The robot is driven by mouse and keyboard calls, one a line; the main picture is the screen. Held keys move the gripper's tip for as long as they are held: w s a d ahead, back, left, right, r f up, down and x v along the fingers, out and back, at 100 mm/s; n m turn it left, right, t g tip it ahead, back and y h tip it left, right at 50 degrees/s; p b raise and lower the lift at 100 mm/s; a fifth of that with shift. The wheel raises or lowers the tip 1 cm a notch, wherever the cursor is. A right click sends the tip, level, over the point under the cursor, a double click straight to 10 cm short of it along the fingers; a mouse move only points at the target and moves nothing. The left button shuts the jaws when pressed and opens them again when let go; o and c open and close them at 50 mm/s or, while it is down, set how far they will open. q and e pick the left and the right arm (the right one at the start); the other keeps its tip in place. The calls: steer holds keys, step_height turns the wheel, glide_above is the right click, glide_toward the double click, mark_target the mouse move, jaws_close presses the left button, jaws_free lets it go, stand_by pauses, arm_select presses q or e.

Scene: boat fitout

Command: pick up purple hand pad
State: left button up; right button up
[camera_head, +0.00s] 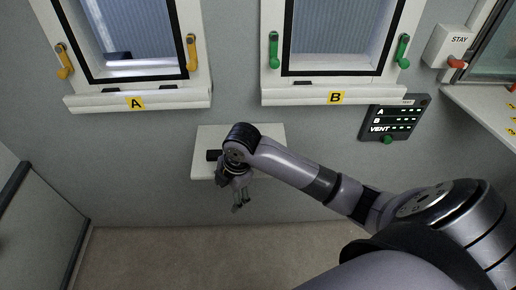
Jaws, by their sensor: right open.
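No purple hand pad can be made out in the head view. My right gripper (238,206) hangs downward at the front edge of a small white shelf (270,134) on the wall, and its fingers are open with nothing visible between them. A small dark piece (213,155) shows just left of my right wrist, over the shelf. I cannot tell whether it is a separate object or part of my wrist. My wrist and forearm hide part of the shelf. My left gripper is out of view.
Window A (135,104) with yellow handles and window B (335,98) with green handles are above the shelf. A dark control panel (397,118) hangs at right. A STAY box (450,46) and a white counter (485,110) are at far right. The floor (165,255) below is clear.

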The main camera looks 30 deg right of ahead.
steer(key=w+d+r+n+g+h, duration=0.1)
steer(key=w+d+r+n, duration=0.3)
steer(key=d+r, duration=0.5)
steer(key=w+d+r+n+g+h, duration=0.1)
steer(key=w+d+r+n, duration=0.2)
steer(key=d+r+n, duration=0.55)
steer(key=f, duration=0.3)
steer(key=a+f+m+p, duration=0.1)
steer(key=f, duration=0.2)
steer(key=a+f+m, duration=0.1)
steer(key=f, duration=0.2)
steer(key=shift+s+a+p, duration=0.15)
steer(key=shift+p, duration=0.25)
steer(key=f, duration=0.2)
steer(key=a+f+p, duration=0.1)
steer(key=f, duration=0.2)
steer(key=shift+f, duration=0.2)
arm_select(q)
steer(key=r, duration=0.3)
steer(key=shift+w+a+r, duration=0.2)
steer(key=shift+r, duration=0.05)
arm_select(e)
steer(key=shift+c, duration=0.4)
steer(key=c, duration=1.2)
